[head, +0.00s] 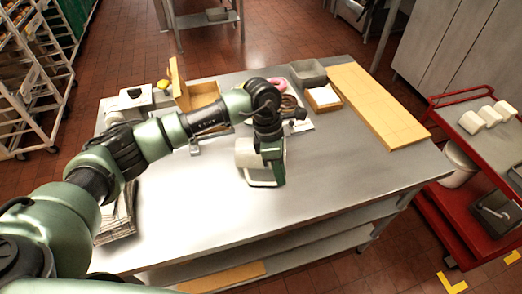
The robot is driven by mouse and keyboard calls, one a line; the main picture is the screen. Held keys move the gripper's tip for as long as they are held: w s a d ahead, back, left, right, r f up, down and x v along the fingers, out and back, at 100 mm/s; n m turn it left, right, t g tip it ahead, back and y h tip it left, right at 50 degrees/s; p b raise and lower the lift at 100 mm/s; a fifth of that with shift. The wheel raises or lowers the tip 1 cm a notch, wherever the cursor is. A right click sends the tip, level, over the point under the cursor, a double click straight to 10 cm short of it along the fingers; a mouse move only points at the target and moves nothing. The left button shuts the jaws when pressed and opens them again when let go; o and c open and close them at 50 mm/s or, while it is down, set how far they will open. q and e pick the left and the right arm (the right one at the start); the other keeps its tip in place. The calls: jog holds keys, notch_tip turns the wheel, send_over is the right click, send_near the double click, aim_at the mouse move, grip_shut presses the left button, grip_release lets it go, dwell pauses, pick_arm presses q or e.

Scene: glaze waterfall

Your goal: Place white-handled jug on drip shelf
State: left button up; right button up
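My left arm reaches in from the left over a steel table (335,180). Its gripper (270,152) points down at the middle of the table, right beside a white jug-like thing (247,154). A white loop (262,184), perhaps the jug's handle, shows just below on the near side. The wrist and gripper cover part of the jug. I cannot tell whether the fingers are closed on it or whether it touches the table. No drip shelf can be made out for certain. My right gripper is not in view.
Along the table's back stand an open wooden box (203,96), pink and brown rings (277,86), a grey bin (307,72) and a wooden board (375,105). Papers (118,222) lie at left. A red cart (460,200) stands right. The table's front right is clear.

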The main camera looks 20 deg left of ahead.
aim_at(259, 182)
pick_arm(q)
jog(key=a+y, duration=0.1)
jog(key=a, duration=0.1)
jog(key=w+a+y, duration=0.1)
jog(key=a, duration=0.1)
jog(key=a+f+b, duration=0.1)
jog(key=a, duration=0.1)
jog(key=shift+w+a+f+y, duration=0.1)
jog(key=shift+w+a+y, duration=0.2)
jog(key=shift+a+y, duration=0.1)
jog(key=shift+s+d+f, duration=0.1)
jog(key=shift+d+f, duration=0.1)
jog(key=shift+f, duration=0.4)
jog(key=f, duration=0.1)
jog(key=f+b, duration=0.1)
jog(key=f, duration=0.2)
jog(key=shift+s+d+f+b, duration=0.15)
jog(key=shift+s+f+b, duration=0.1)
jog(key=shift+f+b, duration=0.05)
jog(key=shift+r, duration=0.1)
grip_shut()
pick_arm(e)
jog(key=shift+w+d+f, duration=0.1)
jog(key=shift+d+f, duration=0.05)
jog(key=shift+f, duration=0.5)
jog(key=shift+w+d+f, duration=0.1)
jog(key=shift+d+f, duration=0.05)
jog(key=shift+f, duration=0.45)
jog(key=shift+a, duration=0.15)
